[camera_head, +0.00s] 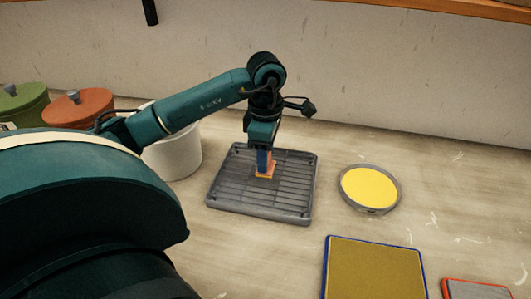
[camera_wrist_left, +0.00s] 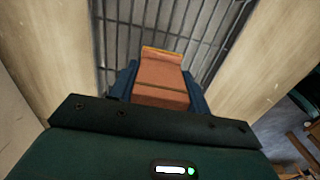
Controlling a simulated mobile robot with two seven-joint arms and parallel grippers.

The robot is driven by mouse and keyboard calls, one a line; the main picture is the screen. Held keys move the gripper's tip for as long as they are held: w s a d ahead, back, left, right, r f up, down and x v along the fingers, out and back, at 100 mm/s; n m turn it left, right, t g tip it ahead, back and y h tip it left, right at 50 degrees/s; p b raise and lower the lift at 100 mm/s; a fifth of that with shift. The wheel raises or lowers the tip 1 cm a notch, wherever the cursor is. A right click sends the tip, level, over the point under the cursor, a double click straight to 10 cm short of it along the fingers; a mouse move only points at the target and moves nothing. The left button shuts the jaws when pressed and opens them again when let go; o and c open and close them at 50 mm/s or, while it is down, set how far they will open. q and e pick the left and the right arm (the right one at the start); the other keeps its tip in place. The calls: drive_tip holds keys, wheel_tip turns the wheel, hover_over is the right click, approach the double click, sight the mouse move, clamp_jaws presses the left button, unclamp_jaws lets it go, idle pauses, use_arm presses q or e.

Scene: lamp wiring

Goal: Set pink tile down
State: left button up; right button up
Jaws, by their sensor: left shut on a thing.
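My left gripper (camera_head: 264,164) points down over the grey slatted rack (camera_head: 229,205). Its blue fingers are shut on the pink tile (camera_head: 271,168), which looks salmon-orange with a yellow-orange edge. In the left wrist view, the pink tile (camera_wrist_left: 160,82) sits between the two fingers, with the bars of the rack (camera_wrist_left: 205,25) behind it. The tile's lower end is at or just above the rack's middle; I cannot tell whether it touches. The fingers hide part of the tile. My right gripper is not in view.
A round yellow-topped dish (camera_head: 370,188) lies right of the rack. An olive mat with a blue border (camera_head: 375,270) and a red-rimmed grey item (camera_head: 478,290) lie in front. A white pot (camera_head: 175,155), an orange lidded pot (camera_head: 80,109) and a green one (camera_head: 22,103) stand left.

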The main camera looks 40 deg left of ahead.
use_arm(q)
drive_tip(key=shift+f, duration=0.25)
drive_tip(key=shift+f, duration=0.2)
drive_tip(key=o, duration=1)
wheel_tip(320, 180, up, 12)
drive_tip(key=shift+r+p, duration=0.25)
drive_tip(key=shift+p, duration=0.55)
